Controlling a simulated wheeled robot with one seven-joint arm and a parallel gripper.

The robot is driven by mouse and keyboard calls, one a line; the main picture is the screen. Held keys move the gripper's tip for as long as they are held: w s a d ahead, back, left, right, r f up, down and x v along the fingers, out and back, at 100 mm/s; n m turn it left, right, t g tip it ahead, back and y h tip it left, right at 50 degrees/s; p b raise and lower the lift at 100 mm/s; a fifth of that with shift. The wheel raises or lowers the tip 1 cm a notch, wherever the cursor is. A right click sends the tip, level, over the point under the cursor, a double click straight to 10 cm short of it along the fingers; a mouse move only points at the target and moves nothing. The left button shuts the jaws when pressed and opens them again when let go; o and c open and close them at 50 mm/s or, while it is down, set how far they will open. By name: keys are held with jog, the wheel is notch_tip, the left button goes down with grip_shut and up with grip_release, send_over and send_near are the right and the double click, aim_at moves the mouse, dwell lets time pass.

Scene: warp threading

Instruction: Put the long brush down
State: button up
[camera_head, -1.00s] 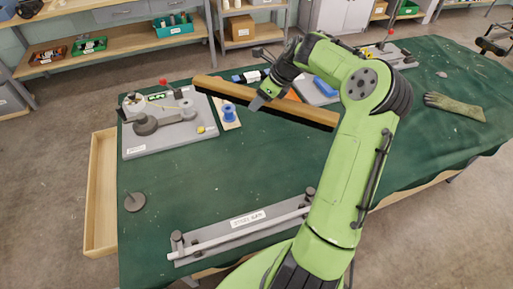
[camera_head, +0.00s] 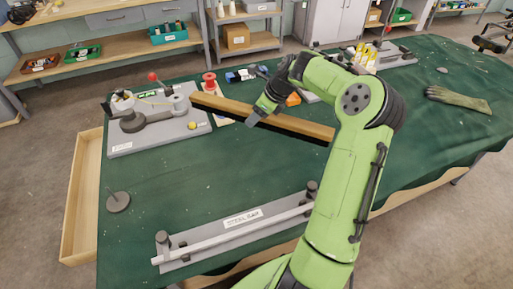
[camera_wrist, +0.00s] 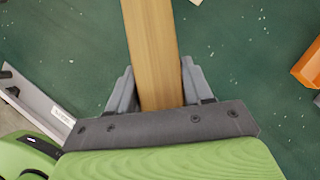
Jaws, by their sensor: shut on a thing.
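The long brush (camera_head: 308,128) has a straight wooden back with dark bristles under it. In the head view it lies across the middle of the green table, from the left board towards my arm. My gripper (camera_head: 254,117) is shut on the brush near its middle. The wrist view shows the wooden back (camera_wrist: 152,40) between the two grey fingers of my gripper (camera_wrist: 157,85). I cannot tell whether the bristles touch the table or hang just above it. My arm is in front of the table near the brush's right end.
A grey board with a round fixture (camera_head: 165,134) stands at the left, close to the brush's left end. A red spool (camera_head: 209,82) stands just behind the brush. A steel bar fixture (camera_head: 238,230) lies along the front edge. The green cloth (camera_head: 190,185) between it and the brush is clear.

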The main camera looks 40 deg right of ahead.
notch_tip(320, 180, down, 9)
jog(key=b, duration=0.3)
jog(key=o, duration=1.4)
jog(key=shift+f, duration=0.1)
